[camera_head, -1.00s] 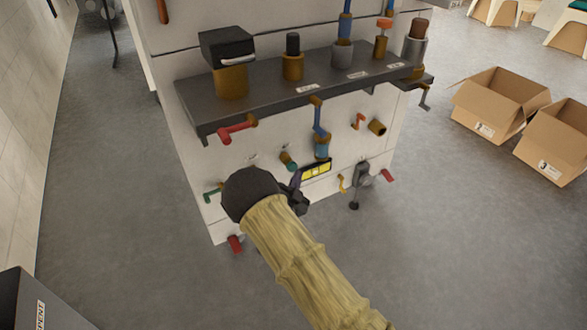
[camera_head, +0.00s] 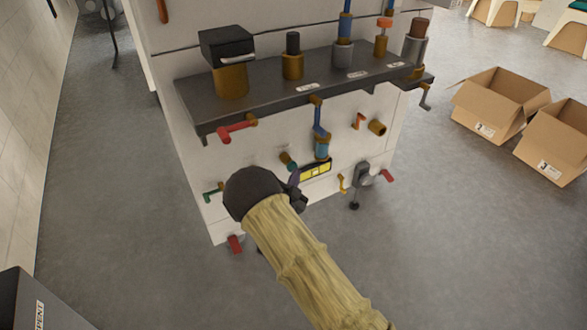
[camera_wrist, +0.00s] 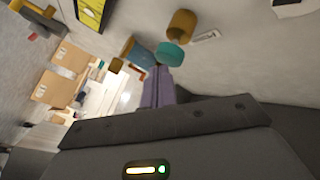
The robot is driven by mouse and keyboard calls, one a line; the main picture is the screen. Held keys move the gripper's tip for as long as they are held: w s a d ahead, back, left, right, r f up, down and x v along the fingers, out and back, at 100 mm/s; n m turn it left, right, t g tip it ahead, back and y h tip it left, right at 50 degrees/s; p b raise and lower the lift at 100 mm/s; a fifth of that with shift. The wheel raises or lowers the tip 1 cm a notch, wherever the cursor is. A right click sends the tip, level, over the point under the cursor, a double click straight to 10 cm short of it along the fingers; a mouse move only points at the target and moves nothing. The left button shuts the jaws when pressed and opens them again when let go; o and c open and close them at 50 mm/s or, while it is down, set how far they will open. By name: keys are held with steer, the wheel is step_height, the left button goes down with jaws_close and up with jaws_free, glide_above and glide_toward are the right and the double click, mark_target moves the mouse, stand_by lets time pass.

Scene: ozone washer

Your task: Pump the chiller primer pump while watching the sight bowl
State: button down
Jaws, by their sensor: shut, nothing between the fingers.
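A small brass fitting with a teal cap (camera_head: 286,157) sticks out of the low white panel. In the wrist view its teal cap (camera_wrist: 170,56) and brass body (camera_wrist: 182,24) are just beyond my purple fingertips. My gripper (camera_wrist: 159,86) is shut and empty; its tips look very close to the cap, but I cannot tell if they touch. In the head view my gripper (camera_head: 296,184) is partly hidden by my arm. A blue bowl-like part with brass ends (camera_head: 321,146) hangs right of the fitting. No label reads clearly, so I cannot tell which part is the primer pump.
A dark shelf (camera_head: 270,102) with several cylinders juts out above. A yellow gauge plate (camera_head: 316,171), a red handle (camera_head: 236,132), a green lever (camera_head: 212,190) and a grey lever (camera_head: 361,180) crowd the panel. Open cardboard boxes (camera_head: 500,104) stand right; the grey floor between is clear.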

steer(key=shift+w+a+b, duration=0.45)
steer(key=shift+w+a, duration=0.2)
steer(key=shift+w, duration=0.25)
stand_by(1.4)
steer(key=shift+s, duration=0.1)
steer(key=shift+s+d+p, duration=0.55)
steer(key=shift+s+d, duration=0.35)
steer(key=shift+s, duration=0.3)
steer(key=shift+s, duration=0.1)
steer(key=s+d, duration=0.1)
steer(key=s, duration=0.1)
steer(key=s+d+p, duration=0.1)
steer(key=s+d, duration=0.1)
stand_by(0.4)
stand_by(0.6)
